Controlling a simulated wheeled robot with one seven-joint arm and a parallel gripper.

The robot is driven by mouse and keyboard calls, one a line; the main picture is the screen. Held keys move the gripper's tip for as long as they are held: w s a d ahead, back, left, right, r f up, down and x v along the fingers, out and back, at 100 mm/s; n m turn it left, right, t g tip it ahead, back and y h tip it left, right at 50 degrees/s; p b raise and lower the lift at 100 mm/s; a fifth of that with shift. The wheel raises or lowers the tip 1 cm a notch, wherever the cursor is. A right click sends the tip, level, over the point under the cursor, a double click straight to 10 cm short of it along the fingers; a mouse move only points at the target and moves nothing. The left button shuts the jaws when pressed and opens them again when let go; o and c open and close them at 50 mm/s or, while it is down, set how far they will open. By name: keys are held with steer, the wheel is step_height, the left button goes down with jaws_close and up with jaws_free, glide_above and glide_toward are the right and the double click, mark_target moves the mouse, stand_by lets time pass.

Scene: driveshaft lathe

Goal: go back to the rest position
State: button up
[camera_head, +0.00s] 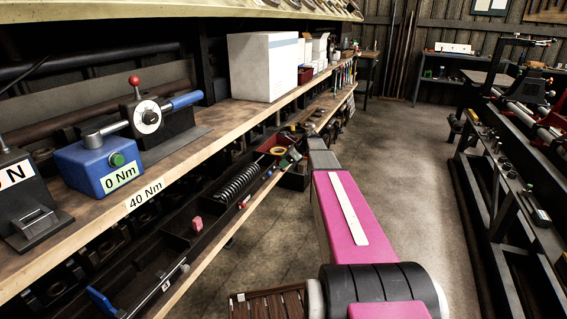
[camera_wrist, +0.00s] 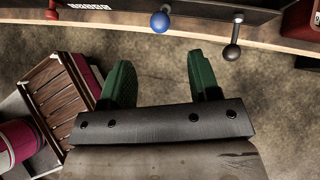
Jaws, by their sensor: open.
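In the wrist view, my gripper (camera_wrist: 162,88) has two green fingers set wide apart. It is open, with nothing between the fingers and bare floor beyond them. In the head view, my magenta arm reaches away along the right side of the workbench. I cannot make out the gripper's fingers clearly in that view.
A wooden bench (camera_head: 170,165) on the left carries a blue box labelled 0 Nm (camera_head: 95,165), a lever device (camera_head: 150,115) and a white box (camera_head: 263,67). A lower shelf holds a spring (camera_head: 237,184). A dark metal frame (camera_head: 500,190) stands right. The floor (camera_head: 400,160) between is clear.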

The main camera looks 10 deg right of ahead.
steer(key=s+a+f+n+g+h, duration=0.1)
steer(key=s+a+f+n+h, duration=0.1)
steer(key=s+n, duration=0.5)
steer(key=s+a+f+n+g+h, duration=0.1)
steer(key=s+f+n, duration=0.4)
steer(key=s, duration=1.1)
steer(key=s+a+f+n+g+h, duration=0.1)
steer(key=s+a+f+n+h, duration=0.2)
steer(key=s+n, duration=0.7)
steer(key=shift+s+a+f+h, duration=0.2)
steer(key=shift+s+a+h, duration=0.25)
steer(key=shift+s+h, duration=0.65)
steer(key=shift+w, duration=0.15)
